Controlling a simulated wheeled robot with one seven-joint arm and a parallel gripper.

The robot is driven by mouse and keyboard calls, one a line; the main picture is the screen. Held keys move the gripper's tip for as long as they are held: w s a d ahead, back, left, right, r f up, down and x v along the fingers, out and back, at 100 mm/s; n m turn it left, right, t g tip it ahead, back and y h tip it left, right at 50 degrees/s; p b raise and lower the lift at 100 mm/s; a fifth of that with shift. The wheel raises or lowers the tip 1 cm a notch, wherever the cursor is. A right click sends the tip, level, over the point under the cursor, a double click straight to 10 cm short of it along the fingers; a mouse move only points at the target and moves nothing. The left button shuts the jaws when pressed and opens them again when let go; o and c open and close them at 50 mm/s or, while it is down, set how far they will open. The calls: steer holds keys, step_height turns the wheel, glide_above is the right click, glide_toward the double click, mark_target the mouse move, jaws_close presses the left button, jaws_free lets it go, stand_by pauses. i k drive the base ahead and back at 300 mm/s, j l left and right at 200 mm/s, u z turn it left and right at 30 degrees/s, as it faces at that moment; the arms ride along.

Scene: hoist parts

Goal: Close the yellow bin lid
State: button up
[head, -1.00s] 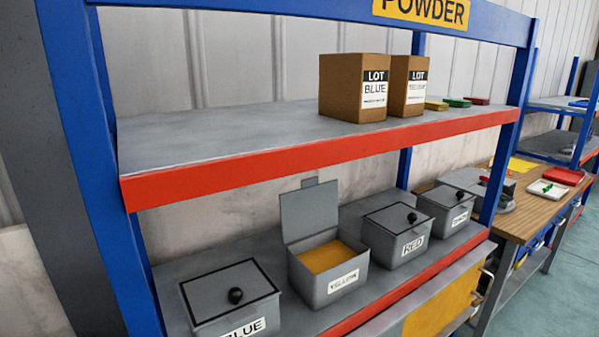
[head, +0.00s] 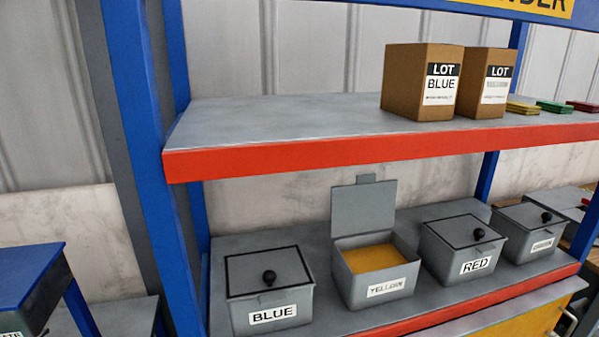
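The yellow bin (head: 344,279) is a grey box labelled YELLOW on the lower shelf, with yellow powder (head: 371,257) inside. Its lid (head: 362,208) stands open, roughly upright at the back of the bin, with a small tab on its top edge. The bin sits between the BLUE and RED bins. My gripper is not in view.
The blue bin (head: 269,292), red bin (head: 464,249) and another bin (head: 536,231) at the right have closed lids with black knobs. The upper shelf (head: 345,151) with its red edge runs above them and holds cartons (head: 421,82). A blue post (head: 150,150) stands left.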

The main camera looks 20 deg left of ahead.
mark_target(367, 205)
steer(key=i+u, duration=0.15)
steer(key=u, duration=0.3)
steer(key=i+u, duration=0.15)
steer(key=u, duration=0.35)
steer(key=i+l+u, duration=0.1)
steer(key=u, duration=0.35)
steer(key=i+l+u, duration=0.1)
steer(key=u, duration=0.35)
steer(key=i+l+u, duration=0.3)
steer(key=u, duration=0.15)
